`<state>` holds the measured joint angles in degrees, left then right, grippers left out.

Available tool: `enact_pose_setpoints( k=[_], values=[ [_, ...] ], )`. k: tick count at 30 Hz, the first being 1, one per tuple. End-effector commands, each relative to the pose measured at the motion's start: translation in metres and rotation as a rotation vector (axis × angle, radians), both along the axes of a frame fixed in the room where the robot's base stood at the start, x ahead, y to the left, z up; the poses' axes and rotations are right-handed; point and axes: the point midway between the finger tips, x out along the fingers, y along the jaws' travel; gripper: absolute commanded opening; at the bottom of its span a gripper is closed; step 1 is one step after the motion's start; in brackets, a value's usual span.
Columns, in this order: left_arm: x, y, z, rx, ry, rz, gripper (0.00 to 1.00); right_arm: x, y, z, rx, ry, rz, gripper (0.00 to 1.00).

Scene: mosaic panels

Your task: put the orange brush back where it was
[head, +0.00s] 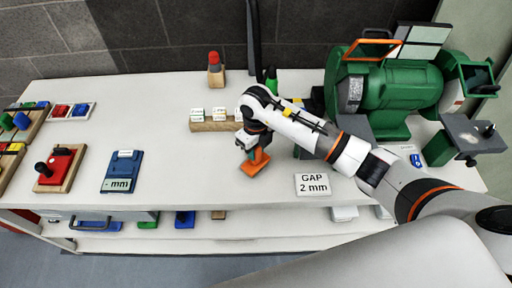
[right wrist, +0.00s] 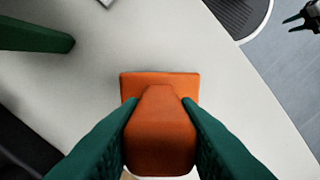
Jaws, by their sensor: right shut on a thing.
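The orange brush (head: 255,164) is at the middle of the white table, under my right gripper (head: 253,145). In the right wrist view the brush (right wrist: 160,130) is upright between the green fingers of my right gripper (right wrist: 162,125), which are shut on its handle. Its wider flat part shows beyond the handle. I cannot tell whether its bottom touches the table.
A wooden block with white labels (head: 210,126) stands behind the brush. A "GAP 2 mm" card (head: 312,184) lies to the right. A green bench grinder (head: 385,90) stands at the right. A blue mm gauge (head: 122,171) is left. Bare table (head: 190,170) lies between gauge and brush.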

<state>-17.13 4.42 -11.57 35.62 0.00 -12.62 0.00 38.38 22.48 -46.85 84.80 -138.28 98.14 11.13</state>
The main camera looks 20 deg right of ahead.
Motion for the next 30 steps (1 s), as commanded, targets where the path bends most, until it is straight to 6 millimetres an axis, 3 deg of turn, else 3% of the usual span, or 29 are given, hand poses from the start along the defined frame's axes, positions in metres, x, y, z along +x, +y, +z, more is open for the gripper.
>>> enact_pose_setpoints(
  k=[11,12,16,25,30],
  values=[
    [0.000,0.002,-0.003,0.003,-0.001,0.001,0.36,0.001,0.000,-0.008,-0.001,-0.003,0.001,0.08],
    [0.000,0.002,-0.003,0.003,-0.001,0.001,0.36,0.001,0.000,-0.008,-0.001,-0.003,0.001,0.31],
    [0.000,0.003,-0.002,0.004,-0.001,0.001,0.36,0.000,0.000,-0.007,0.000,-0.002,0.001,0.51],
    [0.000,0.004,0.000,0.004,0.000,0.002,0.36,0.000,0.000,-0.005,0.000,-0.001,0.001,0.51],
    [-0.001,0.004,-0.005,0.004,0.001,0.002,0.36,0.002,0.000,0.011,0.001,-0.005,0.003,0.51]
  ],
)
